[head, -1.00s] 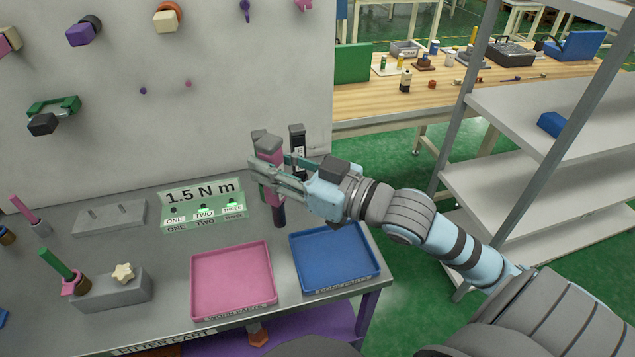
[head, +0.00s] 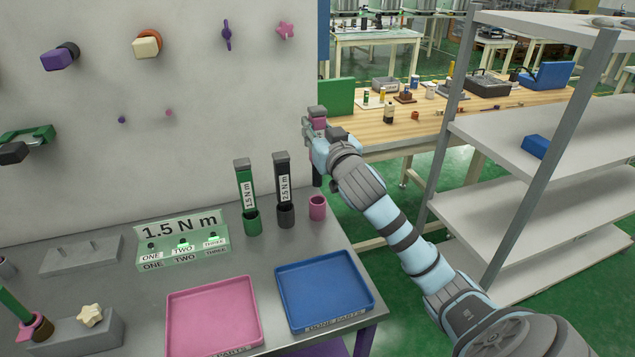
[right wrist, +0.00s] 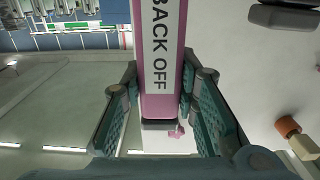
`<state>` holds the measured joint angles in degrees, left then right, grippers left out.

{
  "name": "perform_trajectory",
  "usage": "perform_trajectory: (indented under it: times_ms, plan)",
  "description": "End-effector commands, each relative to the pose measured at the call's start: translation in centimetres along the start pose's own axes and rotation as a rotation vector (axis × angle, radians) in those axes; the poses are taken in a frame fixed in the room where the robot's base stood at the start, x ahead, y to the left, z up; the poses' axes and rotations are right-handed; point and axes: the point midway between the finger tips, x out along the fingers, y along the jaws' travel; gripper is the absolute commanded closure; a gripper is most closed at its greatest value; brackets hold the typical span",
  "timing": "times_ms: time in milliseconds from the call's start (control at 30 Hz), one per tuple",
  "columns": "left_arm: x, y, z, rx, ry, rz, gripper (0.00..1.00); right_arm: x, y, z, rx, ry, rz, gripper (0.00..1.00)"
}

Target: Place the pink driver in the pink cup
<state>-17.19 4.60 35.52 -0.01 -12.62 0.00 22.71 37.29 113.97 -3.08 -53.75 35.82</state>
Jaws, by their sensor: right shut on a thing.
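The pink driver (head: 319,124) is in my right gripper (head: 315,128), upright, with its dark shaft hanging down. In the right wrist view the driver (right wrist: 160,95) sits between the two fingers, its white label reading "BACK OFF". The pink cup (head: 317,207) stands empty on the table near its right back edge. The driver is above the cup in the picture, its lower end apart from the cup's rim. My arm hides part of the driver. My left gripper is not in view.
A green driver (head: 244,184) and a black driver (head: 283,182) stand in matching cups left of the pink cup. A pink tray (head: 213,347) and a blue tray (head: 325,286) lie in front. A pegboard-like wall (head: 120,60) rises behind; shelving (head: 530,130) stands right.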

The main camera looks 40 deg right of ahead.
Motion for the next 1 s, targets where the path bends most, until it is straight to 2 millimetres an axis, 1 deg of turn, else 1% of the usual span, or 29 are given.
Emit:
perform_trajectory:
  times_ms: [33, 100, 267, 433, 500, 667, 767, 800, 900, 1000]
  plan:
    - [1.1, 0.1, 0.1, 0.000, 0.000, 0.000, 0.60, 0.0, 0.0, 2.3, 0.000, -0.003, -0.001, 1.00]
    - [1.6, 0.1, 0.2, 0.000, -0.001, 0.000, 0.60, 0.0, 0.0, 4.0, 0.000, 0.000, -0.001, 1.00]
    - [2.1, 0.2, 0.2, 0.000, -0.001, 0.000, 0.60, 0.0, -0.1, 5.9, 0.000, 0.001, -0.002, 1.00]
    - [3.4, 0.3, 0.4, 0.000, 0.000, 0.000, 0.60, 0.0, -0.1, 9.2, -0.001, 0.000, -0.002, 1.00]
    - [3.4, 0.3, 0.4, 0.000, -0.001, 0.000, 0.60, 0.0, -0.1, 9.6, 0.001, 0.002, -0.003, 1.00]
    - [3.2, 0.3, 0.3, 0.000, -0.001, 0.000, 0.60, 0.0, -0.1, 9.3, 0.001, 0.003, -0.003, 1.00]
    - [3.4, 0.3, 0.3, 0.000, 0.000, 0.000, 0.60, 0.0, -0.1, 9.6, 0.001, 0.003, -0.003, 1.00]
    - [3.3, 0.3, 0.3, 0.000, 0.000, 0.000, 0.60, 0.0, -0.1, 9.6, 0.001, 0.001, -0.002, 0.66]
    - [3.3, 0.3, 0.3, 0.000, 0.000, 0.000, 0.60, 0.0, -0.1, 9.6, 0.001, 0.001, -0.002, 0.53]
    - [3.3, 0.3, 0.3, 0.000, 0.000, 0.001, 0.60, 0.0, -0.1, 9.5, 0.001, 0.001, -0.002, 0.53]
